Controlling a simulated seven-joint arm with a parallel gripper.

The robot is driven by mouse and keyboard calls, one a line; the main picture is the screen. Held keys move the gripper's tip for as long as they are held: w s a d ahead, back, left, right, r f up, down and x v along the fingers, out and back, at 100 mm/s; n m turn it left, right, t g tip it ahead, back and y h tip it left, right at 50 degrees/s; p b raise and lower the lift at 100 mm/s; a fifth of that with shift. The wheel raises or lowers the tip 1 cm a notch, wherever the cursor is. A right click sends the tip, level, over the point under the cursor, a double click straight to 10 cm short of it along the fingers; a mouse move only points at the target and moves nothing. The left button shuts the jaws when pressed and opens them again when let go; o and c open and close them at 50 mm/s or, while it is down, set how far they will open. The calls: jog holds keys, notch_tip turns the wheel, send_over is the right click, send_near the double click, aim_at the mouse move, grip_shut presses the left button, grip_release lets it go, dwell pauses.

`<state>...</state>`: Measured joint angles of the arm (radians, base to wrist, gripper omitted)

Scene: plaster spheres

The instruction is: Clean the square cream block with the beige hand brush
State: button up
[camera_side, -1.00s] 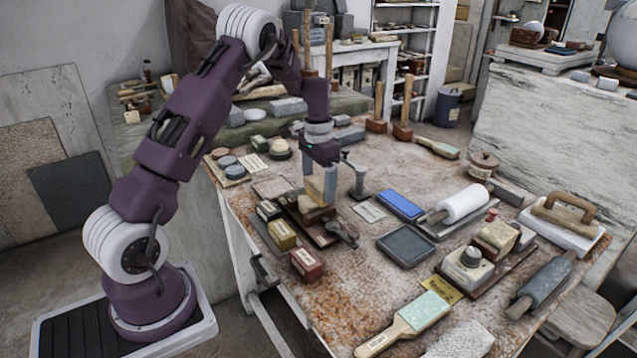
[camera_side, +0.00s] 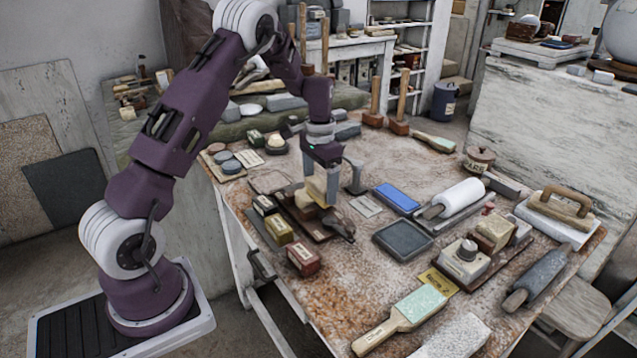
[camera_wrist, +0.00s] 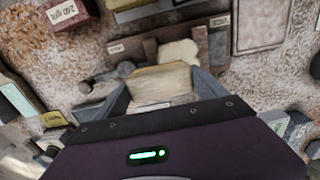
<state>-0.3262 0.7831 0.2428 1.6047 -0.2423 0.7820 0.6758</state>
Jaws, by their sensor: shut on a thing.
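My gripper (camera_side: 322,186) is shut on a beige, block-shaped thing, which I take for the beige hand brush (camera_side: 316,191). In the wrist view the brush (camera_wrist: 158,82) sits between my two grey fingers (camera_wrist: 160,88); its underside is hidden. The square cream block (camera_wrist: 180,53) lies on a dark wooden board (camera_wrist: 150,48), just beyond the brush in the wrist view. I cannot tell whether brush and block touch.
Small labelled boxes, including a dark red one (camera_side: 303,258), stand at the near left of the board. A dark metal clamp (camera_side: 341,225) is close by at its right end. A blue pad (camera_side: 397,198) and a grey tray (camera_side: 403,240) lie further right.

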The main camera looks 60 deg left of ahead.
aim_at(311, 176)
jog(key=shift+a, duration=2.2)
dwell(0.4)
jog(key=shift+d+r, duration=0.4)
jog(key=shift+d, duration=0.2)
jog(key=shift+d+r, duration=0.35)
jog(key=shift+d, duration=0.2)
jog(key=shift+r, duration=3.25)
